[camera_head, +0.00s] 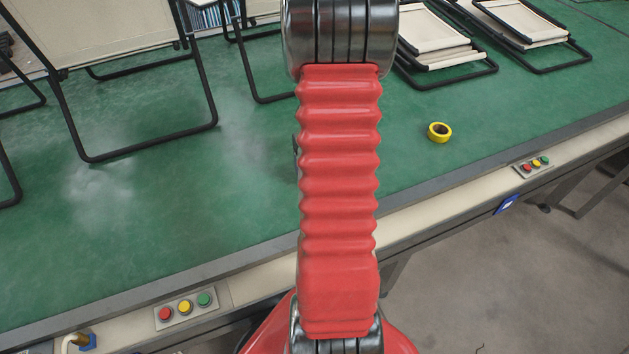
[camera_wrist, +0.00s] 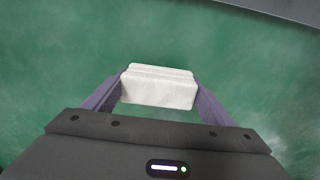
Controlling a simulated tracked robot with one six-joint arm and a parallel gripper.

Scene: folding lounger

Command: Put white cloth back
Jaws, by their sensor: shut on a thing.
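The white cloth (camera_wrist: 158,88) is a small folded block in the wrist view. My gripper (camera_wrist: 159,90) is shut on it, with one purple finger at each end of the cloth. Green surface shows around and beyond the cloth; I cannot tell whether the cloth touches it. In the head view my red arm covers the middle of the picture, and the gripper and the cloth do not show there.
The green table (camera_head: 240,200) carries a folding lounger (camera_head: 150,140) with black tube legs at the left. Folded loungers (camera_head: 445,60) lie at the back right. A yellow tape roll (camera_head: 439,132) lies right of my arm. Button boxes (camera_head: 187,307) sit along the front edge.

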